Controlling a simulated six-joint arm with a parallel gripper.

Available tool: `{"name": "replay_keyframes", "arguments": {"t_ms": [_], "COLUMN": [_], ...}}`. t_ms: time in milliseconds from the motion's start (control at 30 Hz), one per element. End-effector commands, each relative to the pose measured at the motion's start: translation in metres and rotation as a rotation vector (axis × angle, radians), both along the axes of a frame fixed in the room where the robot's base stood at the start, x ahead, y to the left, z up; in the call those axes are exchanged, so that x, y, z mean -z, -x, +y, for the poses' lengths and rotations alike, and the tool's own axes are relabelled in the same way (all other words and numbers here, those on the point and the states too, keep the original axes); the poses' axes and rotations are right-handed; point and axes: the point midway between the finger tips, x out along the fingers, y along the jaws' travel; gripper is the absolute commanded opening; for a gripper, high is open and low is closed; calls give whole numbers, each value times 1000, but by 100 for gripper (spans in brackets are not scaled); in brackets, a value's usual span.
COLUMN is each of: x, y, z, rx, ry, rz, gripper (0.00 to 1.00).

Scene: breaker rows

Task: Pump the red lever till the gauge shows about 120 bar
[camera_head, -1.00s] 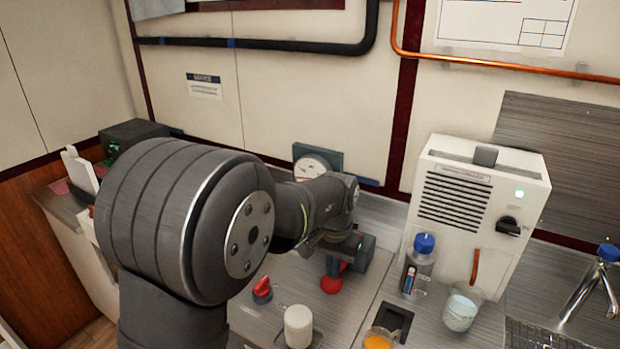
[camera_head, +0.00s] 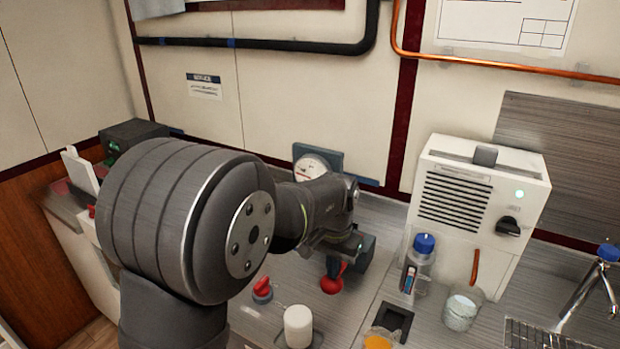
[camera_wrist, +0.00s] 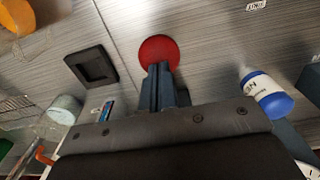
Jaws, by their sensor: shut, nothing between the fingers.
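The gauge (camera_head: 312,168) is a round white dial on a dark square plate against the back wall; my arm covers part of it and its reading is too small to make out. A red round part (camera_head: 332,284), which looks like the lever's knob, stands on the grey worktop under my gripper (camera_head: 340,266). In the wrist view, the red part (camera_wrist: 158,50) is a disc just beyond the tips of my gripper (camera_wrist: 160,70). The fingers are shut together with nothing between them. I cannot tell whether they touch the red part.
A red-topped knob (camera_head: 262,289) and a white cylinder (camera_head: 298,326) stand left of the red part. A blue-capped bottle (camera_head: 422,262), a glass (camera_head: 461,310), a dark square frame (camera_head: 394,322) and a white machine (camera_head: 478,215) stand to the right.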

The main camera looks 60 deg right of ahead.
Motion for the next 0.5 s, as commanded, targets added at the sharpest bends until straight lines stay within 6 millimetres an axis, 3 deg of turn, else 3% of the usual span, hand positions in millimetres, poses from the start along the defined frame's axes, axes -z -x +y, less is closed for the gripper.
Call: {"name": "replay_keyframes", "arguments": {"t_ms": [500], "x": [-47], "y": [0], "z": [0], "rx": [0], "ry": [0], "rz": [0], "gripper": [0]}}
